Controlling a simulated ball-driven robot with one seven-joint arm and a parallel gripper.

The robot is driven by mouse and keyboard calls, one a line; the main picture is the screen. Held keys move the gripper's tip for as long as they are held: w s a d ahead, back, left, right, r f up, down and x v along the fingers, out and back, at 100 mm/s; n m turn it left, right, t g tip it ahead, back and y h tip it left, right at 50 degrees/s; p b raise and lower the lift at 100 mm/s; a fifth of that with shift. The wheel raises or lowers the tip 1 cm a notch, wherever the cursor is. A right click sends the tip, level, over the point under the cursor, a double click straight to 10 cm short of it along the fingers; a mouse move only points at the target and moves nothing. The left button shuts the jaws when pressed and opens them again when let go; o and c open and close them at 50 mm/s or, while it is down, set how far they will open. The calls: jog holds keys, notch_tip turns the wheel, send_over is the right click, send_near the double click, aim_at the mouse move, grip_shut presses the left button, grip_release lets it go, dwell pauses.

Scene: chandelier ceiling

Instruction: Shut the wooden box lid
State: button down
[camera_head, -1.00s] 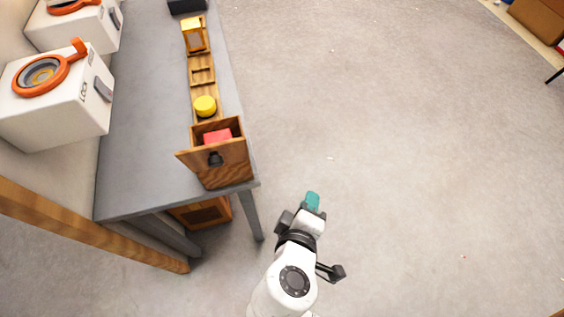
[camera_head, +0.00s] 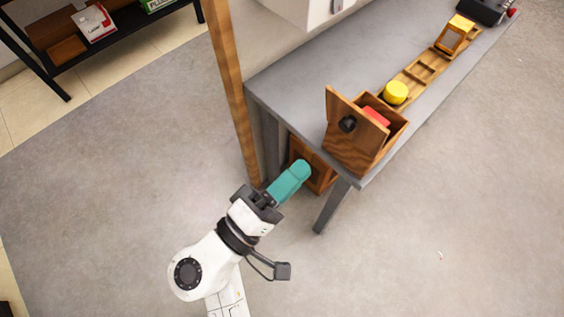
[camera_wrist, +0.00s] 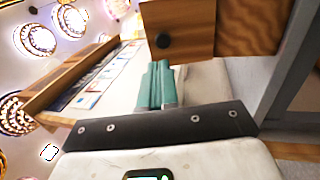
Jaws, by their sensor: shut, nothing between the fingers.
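The wooden box (camera_head: 348,154) stands at the near end of the grey table. Its lid (camera_head: 340,100) is open and raised, tilted up along the box's left side, with a black knob (camera_head: 348,124) on its face. A red item (camera_head: 376,116) shows inside. My gripper (camera_head: 302,169), with teal fingers, is shut and empty. It is in front of the table end, to the left of and below the box in the picture, apart from it.
A yellow round piece (camera_head: 396,92) and a wooden tray (camera_head: 420,71) lie behind the box on the table (camera_head: 290,85). A wooden post (camera_head: 232,90) stands left of the table. Another wooden box (camera_head: 321,178) is under the table end. The floor in front is clear.

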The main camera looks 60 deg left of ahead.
aim_at(343, 126)
jog(key=p+x, duration=0.1)
jog(key=x, duration=0.7)
jog(key=shift+w+p, duration=0.15)
jog(key=shift+p, duration=0.15)
jog(key=shift+r, duration=0.2)
